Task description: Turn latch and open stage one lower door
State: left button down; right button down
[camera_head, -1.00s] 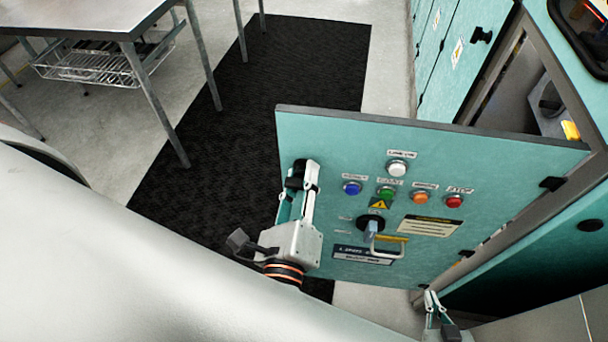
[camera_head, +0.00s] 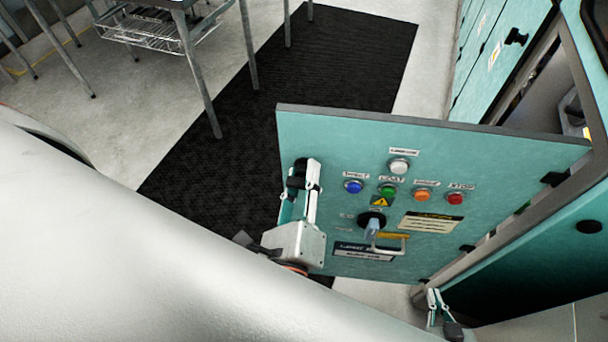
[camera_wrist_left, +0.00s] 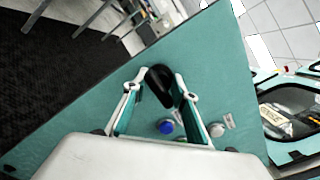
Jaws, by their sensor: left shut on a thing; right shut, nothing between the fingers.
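The teal lower door (camera_head: 330,140) stands swung out from the machine frame in the head view, its panel facing me. My left gripper (camera_head: 303,178) is at the door's left edge, shut on the black latch (camera_head: 297,172). In the left wrist view the fingers (camera_wrist_left: 160,92) are on both sides of the black latch (camera_wrist_left: 159,84), with the door face (camera_wrist_left: 205,65) behind. My right gripper (camera_head: 438,302) is shut and empty at the bottom, below the door's lower right corner.
The door carries several coloured buttons, including a red one (camera_head: 455,199), a rotary switch (camera_head: 372,224) and a yellow-topped handle (camera_head: 393,238). The machine frame (camera_head: 500,235) is at right. A black floor mat (camera_head: 335,55) and metal table (camera_head: 160,3) lie beyond the door.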

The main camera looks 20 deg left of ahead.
pick_arm(q)
jog(key=shift+s+f, duration=0.2)
jog(key=shift+s, duration=0.1)
jog(key=c, duration=1.8)
grip_release()
jog(key=shift+r, duration=0.1)
jog(key=shift+s+d, duration=0.1)
